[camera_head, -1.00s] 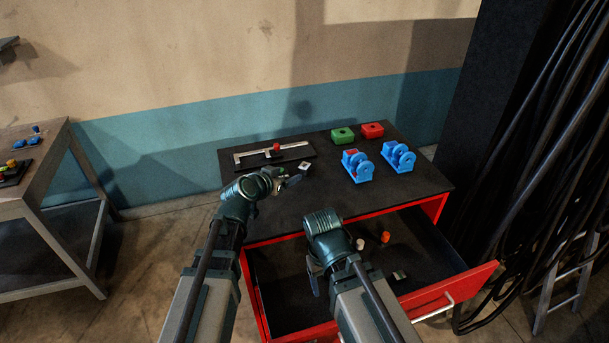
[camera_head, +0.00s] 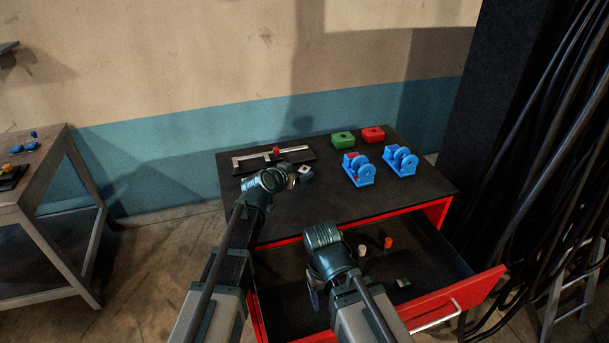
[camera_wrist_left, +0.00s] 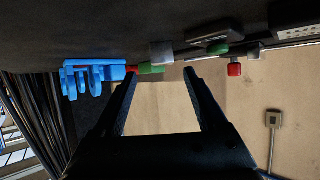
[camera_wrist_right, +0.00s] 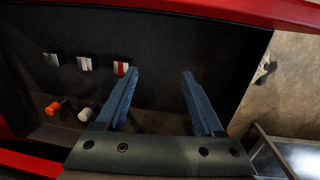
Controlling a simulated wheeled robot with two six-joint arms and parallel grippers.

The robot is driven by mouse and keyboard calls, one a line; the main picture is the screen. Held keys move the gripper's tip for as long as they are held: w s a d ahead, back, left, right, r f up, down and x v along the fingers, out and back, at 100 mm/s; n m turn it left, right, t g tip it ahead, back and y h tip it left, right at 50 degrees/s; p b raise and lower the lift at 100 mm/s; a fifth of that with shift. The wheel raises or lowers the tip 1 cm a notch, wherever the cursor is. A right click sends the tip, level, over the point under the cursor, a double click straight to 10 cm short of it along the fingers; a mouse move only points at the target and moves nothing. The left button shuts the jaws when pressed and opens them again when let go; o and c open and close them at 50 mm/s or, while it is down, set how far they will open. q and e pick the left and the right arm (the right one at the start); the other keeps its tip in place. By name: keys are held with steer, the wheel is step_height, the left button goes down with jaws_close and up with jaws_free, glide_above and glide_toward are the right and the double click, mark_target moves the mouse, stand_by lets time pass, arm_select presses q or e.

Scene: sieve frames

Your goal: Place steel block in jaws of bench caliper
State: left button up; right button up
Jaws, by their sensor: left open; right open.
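The steel block (camera_head: 305,168) is a small pale metal cube on the dark bench top, right of the bench caliper. The bench caliper (camera_head: 250,157) is a long silver bar with a red knob on a black base, near the back left of the top. My left gripper (camera_head: 299,178) is open beside the block. In the left wrist view the block (camera_wrist_left: 161,52) shows just beyond and between the open fingertips (camera_wrist_left: 158,74); no grip on it shows. My right gripper (camera_head: 313,298) is open and empty over the drawer; its spread fingers show in the right wrist view (camera_wrist_right: 159,72).
A green block (camera_head: 343,138), a red block (camera_head: 373,134) and two blue wheeled fixtures (camera_head: 360,170) stand right of the caliper. The open red drawer (camera_head: 460,297) holds an orange cylinder (camera_head: 388,242), a white cylinder (camera_head: 362,250) and small striped blocks (camera_wrist_right: 84,64). The front bench top is clear.

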mark_target(303, 170)
arm_select(q)
steer(key=x, duration=0.1)
steer(key=b+x, duration=0.1)
steer(key=x, duration=0.2)
steer(key=shift+w+a+f+b, duration=0.1)
steer(key=shift+a+f+b, duration=0.1)
steer(key=shift+b, duration=0.2)
steer(key=shift+w+d+f, duration=0.1)
steer(key=shift+w+d, duration=0.1)
steer(key=shift+w, duration=0.15)
steer(key=shift+s, duration=0.1)
steer(key=shift+c, duration=0.2)
jaws_close()
